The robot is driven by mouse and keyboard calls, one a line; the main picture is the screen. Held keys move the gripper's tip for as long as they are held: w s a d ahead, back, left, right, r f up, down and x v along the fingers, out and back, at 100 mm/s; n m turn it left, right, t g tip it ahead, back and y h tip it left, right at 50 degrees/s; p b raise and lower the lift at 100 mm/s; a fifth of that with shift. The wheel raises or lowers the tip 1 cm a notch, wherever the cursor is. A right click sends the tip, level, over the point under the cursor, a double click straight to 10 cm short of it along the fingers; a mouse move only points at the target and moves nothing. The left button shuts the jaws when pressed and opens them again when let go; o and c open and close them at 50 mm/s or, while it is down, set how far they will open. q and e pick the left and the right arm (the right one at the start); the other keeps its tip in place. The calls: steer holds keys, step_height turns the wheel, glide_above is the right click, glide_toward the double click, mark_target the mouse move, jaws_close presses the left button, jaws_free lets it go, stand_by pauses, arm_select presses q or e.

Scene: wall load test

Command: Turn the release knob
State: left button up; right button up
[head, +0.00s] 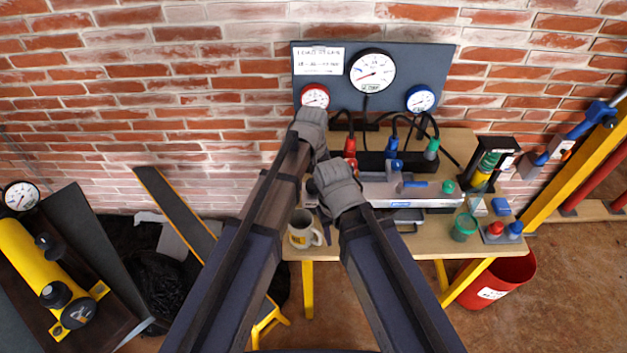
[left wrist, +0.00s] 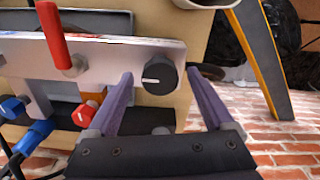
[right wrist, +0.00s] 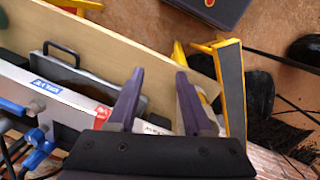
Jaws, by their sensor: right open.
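A round black knob (left wrist: 159,77) with a white pointer line sits on the front of a silver panel (left wrist: 110,62) in the left wrist view; I take it as the release knob. My left gripper (left wrist: 160,73) is open, with one purple finger on each side of the knob and a gap on both sides. Whether the fingertips reach past its face is unclear. In the head view my arms hide the knob. My right gripper (right wrist: 160,73) is open and empty near the workbench in the right wrist view.
A red lever (left wrist: 54,36) stands on the panel near the knob. The wooden bench (head: 410,245) holds a mug (head: 302,230), a green pot (head: 464,227) and hoses. A gauge board (head: 420,65) is behind. A red bucket (head: 508,275) stands at right.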

mark_target(313, 183)
arm_select(q)
step_height(313, 183, up, 8)
steer(key=p, duration=0.8)
steer(key=shift+a, duration=0.1)
steer(key=shift+f, duration=0.1)
steer(key=s+a+m, duration=0.2)
steer(key=s+a, duration=1)
steer(key=a, duration=0.5)
steer(key=s+d+m+y, duration=0.1)
steer(key=s+d+m, duration=0.2)
steer(key=d, duration=0.8)
steer(key=s, duration=0.2)
steer(key=shift+s+d+m, duration=0.15)
steer(key=shift+s+m, duration=0.2)
steer(key=shift+m, duration=0.05)
